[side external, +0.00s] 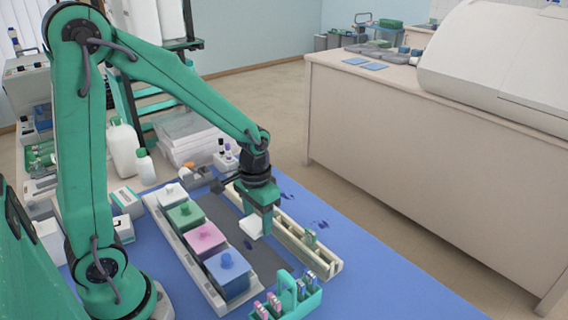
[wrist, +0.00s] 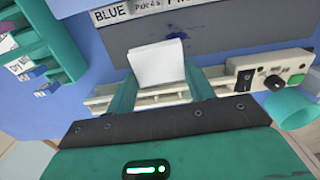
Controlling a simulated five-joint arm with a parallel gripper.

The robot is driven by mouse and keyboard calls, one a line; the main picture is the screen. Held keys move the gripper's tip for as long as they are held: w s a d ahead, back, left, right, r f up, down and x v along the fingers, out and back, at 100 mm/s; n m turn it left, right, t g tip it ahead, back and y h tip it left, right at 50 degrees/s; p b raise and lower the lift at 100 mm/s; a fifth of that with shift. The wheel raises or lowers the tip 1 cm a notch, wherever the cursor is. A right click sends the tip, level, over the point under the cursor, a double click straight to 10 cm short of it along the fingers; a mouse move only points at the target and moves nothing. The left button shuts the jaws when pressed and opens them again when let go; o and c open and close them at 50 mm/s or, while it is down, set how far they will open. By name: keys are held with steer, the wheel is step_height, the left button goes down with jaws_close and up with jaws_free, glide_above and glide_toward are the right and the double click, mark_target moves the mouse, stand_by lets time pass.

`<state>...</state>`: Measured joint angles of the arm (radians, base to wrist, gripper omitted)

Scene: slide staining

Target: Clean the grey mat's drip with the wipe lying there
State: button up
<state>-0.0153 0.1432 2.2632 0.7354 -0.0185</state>
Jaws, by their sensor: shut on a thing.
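My gripper (side external: 260,220) is shut on the white wipe (side external: 251,228), low over the grey mat (side external: 274,262). In the wrist view the wipe (wrist: 158,66) is a folded white pad between both fingers. I cannot tell whether it touches the mat. The drip (wrist: 176,36) is a dark blue spot just beyond the wipe's far edge in the wrist view. In the side view the drip (side external: 248,244) shows as a dark patch close to the wipe. Part of it may be hidden by the wipe.
A row of lidded tubs, white, green, pink and blue (side external: 228,275), stands left of the mat. A cream rail (side external: 322,262) runs along its right. A teal rack (side external: 290,300) with slides stands in front. Dark stains (side external: 320,224) mark the blue table cover beyond the rail.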

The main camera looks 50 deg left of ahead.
mark_target(261, 252)
steer(key=shift+d+f, duration=0.1)
steer(key=shift+d, duration=0.15)
steer(key=shift+s+f, duration=0.1)
steer(key=shift+f, duration=3.3)
steer(key=shift+a+f, duration=0.7)
steer(key=shift+a, duration=0.15)
steer(key=shift+c, duration=0.4)
steer(key=shift+a+r, duration=0.15)
steer(key=shift+a, duration=2.3)
steer(key=shift+a+f, duration=0.2)
steer(key=shift+a, duration=0.15)
steer(key=shift+a+r, duration=0.15)
steer(key=shift+a, duration=0.15)
steer(key=shift+d, duration=4.05)
steer(key=shift+a+r, duration=0.1)
steer(key=shift+r, duration=3.9)
steer(key=shift+f, duration=0.2)
